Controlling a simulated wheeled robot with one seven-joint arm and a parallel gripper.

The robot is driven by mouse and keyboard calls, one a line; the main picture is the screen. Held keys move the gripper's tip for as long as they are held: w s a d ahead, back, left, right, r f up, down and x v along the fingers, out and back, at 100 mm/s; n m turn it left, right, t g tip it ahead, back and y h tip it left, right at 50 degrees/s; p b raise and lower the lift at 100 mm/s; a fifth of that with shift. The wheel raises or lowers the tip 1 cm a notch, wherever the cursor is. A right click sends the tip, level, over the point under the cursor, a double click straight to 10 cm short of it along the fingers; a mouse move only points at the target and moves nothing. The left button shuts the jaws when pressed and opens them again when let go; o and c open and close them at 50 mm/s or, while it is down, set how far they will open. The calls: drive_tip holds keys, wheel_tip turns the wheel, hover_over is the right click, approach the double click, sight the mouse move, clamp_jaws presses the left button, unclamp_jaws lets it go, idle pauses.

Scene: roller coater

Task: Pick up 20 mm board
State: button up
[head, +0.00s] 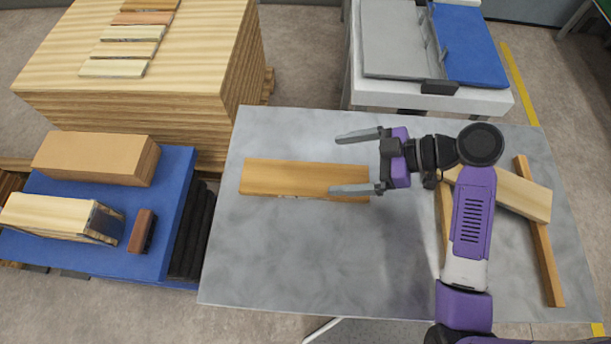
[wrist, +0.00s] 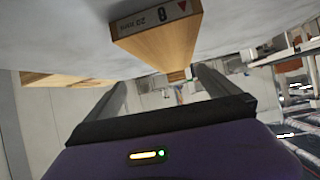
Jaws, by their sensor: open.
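The 20 mm board (head: 285,178) is a flat orange-brown wooden board lying lengthwise left to right on the grey table (head: 290,255). My gripper (head: 334,164) is open and empty, pointing left at the board's right end. Its nearer finger appears over the board's right end in the head view; its farther finger appears beyond the back edge. In the wrist view, the board (wrist: 165,42) appears upside down, its end face marked 20 mm, ahead of the open fingers. I see no clear contact.
A pale board (head: 515,193) rests across narrow wooden strips (head: 541,240) at the table's right, partly behind my arm. A blue platform (head: 75,235) with wooden blocks stands left. A large wood stack (head: 150,65) and a grey-and-blue machine (head: 430,45) stand behind. The table front is clear.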

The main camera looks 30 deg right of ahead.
sight(304, 178)
drive_tip(key=shift+s+a+n+g+y, duration=0.3)
drive_tip(key=shift+s+a+n, duration=0.1)
drive_tip(key=shift+n, duration=0.1)
drive_tip(key=shift+a+f, duration=0.1)
drive_tip(key=shift+a, duration=0.2)
drive_tip(key=x, duration=0.2)
drive_tip(key=p+x, duration=0.1)
drive_tip(key=x, duration=0.1)
drive_tip(key=p+x, duration=0.1)
drive_tip(key=x, duration=0.2)
drive_tip(key=shift+s+a+f, duration=0.15)
drive_tip(key=shift+s+f, duration=0.05)
drive_tip(key=shift+f, duration=0.05)
drive_tip(key=c, duration=1.6)
drive_tip(key=shift+c, duration=0.8)
drive_tip(key=shift+r, duration=0.15)
